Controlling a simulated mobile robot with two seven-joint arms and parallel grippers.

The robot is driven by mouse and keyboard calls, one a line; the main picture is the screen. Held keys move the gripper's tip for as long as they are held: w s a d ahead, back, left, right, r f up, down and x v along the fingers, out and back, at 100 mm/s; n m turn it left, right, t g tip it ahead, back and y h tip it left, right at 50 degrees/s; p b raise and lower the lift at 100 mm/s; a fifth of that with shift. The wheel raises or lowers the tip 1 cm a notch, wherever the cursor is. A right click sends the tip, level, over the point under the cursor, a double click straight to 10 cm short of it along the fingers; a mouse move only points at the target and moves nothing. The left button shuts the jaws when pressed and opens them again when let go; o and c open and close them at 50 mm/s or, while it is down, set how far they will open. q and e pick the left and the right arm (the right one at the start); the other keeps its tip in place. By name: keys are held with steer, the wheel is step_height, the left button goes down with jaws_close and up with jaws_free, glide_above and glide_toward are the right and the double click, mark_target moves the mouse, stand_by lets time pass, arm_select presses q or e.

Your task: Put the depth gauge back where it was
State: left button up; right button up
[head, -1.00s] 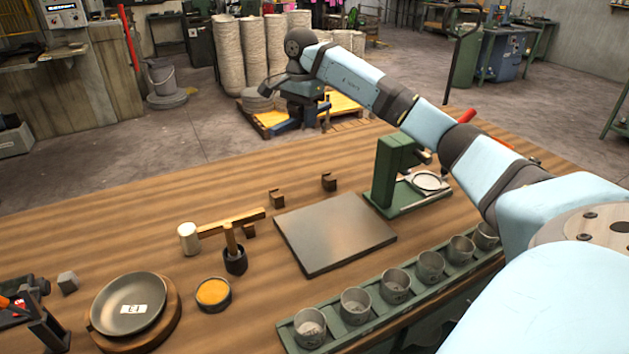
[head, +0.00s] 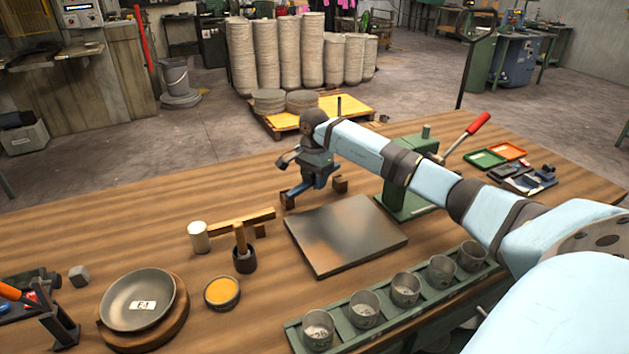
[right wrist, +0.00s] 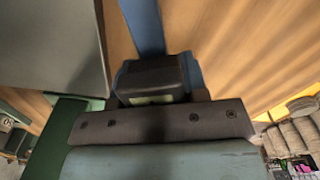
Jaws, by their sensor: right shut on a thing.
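My right gripper (head: 312,172) is shut on the depth gauge, a blue bar (head: 300,188) with a dark middle part. Two small brown notched blocks stand on the table behind the grey slab, a left one (head: 287,201) and a right one (head: 341,184). The bar spans roughly between them, its left end at the left block; I cannot tell whether it touches them. In the right wrist view the blue bar (right wrist: 146,25) runs up beyond the dark jaw parts, which hide its middle. My left gripper is not in view.
A grey slab (head: 345,240) lies just in front of the blocks. A mallet (head: 200,236) lies to the left. A green press (head: 405,203) with a red handle stands right, partly behind my arm. A rack of metal cups (head: 405,288) is in front. The table's far left is clear.

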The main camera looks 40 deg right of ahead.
steer(key=shift+f, duration=0.35)
steer(key=shift+f, duration=0.2)
steer(key=o, duration=1.1)
steer(key=shift+o, duration=0.2)
steer(key=shift+r, duration=0.15)
step_height(320, 180, up, 12)
steer(key=shift+r, duration=0.1)
